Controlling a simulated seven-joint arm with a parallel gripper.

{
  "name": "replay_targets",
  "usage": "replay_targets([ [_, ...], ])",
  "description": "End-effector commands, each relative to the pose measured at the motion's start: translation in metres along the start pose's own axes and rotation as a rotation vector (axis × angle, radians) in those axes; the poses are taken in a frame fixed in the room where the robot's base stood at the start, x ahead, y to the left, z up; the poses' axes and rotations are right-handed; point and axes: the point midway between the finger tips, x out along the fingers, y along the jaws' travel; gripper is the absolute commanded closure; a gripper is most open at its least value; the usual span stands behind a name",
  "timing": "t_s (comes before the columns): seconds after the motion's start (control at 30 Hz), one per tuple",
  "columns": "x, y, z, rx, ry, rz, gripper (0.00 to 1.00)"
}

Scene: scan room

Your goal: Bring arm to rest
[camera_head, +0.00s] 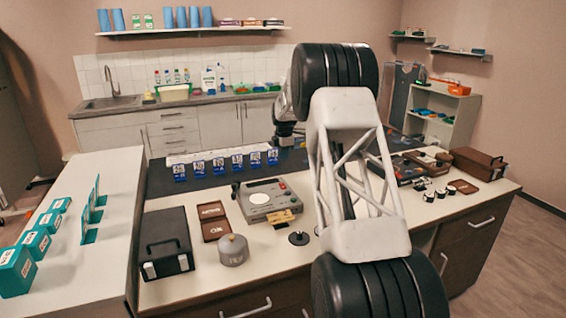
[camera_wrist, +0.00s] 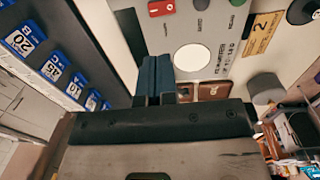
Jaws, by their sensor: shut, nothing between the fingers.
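My gripper (camera_wrist: 157,66) shows in the wrist view with its two dark fingers together and nothing between them. It points toward a grey device with a white round plate (camera_wrist: 192,58), and looks apart from it, though the exact gap cannot be told. In the head view my white-and-black arm rises in front of the counter and bends away toward the back. The gripper's fingers are hidden there. The same device (camera_head: 278,187) stands on the counter in the head view.
Blue numbered cards (camera_head: 218,166) stand in a row behind the device. A black case (camera_head: 165,228), brown tray (camera_head: 213,208), grey round canister (camera_head: 232,250) and small black knob (camera_head: 299,238) are nearby. A brown box (camera_head: 480,162) and small jars lie right. Teal boxes (camera_head: 35,242) stand left.

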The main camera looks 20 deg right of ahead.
Motion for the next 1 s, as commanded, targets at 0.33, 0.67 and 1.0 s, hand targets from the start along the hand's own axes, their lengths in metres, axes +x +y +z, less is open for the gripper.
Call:
replay_targets([
  [0.33, -0.005, 0.0, 0.0, 0.0, 0.0, 0.0, 1.0],
  [0.67, -0.006, -0.001, 0.0, 0.001, 0.0, 0.001, 1.0],
  [1.0, -0.034, -0.023, -0.019, 0.07, -0.002, 0.009, 1.0],
])
